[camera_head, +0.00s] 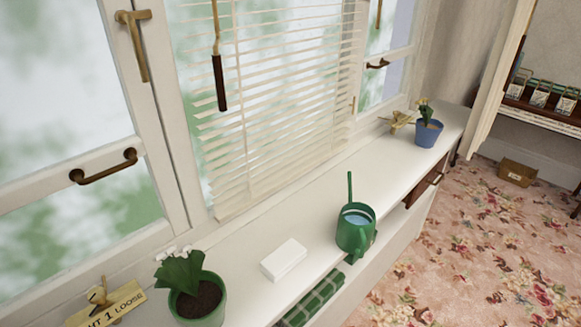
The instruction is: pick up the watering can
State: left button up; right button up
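A green watering can (347,238) stands on the white window sill, near its front edge. Its thin spout points up and away toward the window, and its handle faces the room. Its open top shows a light blue inside, perhaps water. Neither of my grippers shows in the head view, so nothing is seen touching the can.
A white box (284,259) lies left of the can on the sill (330,190). A green pot with a plant (197,301) and a wooden sign (107,308) stand further left. A blue pot (428,133) stands far right. Blinds (280,100) hang behind; floral carpet (450,250) lies below.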

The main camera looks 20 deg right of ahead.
aim_at(357, 222)
jog(key=l+u, duration=0.1)
jog(key=u, duration=0.6)
jog(key=l+u, duration=0.7)
jog(key=l, duration=0.2)
jog(key=k+l+u, duration=0.15)
jog(key=l+u, duration=0.2)
jog(key=l, duration=0.1)
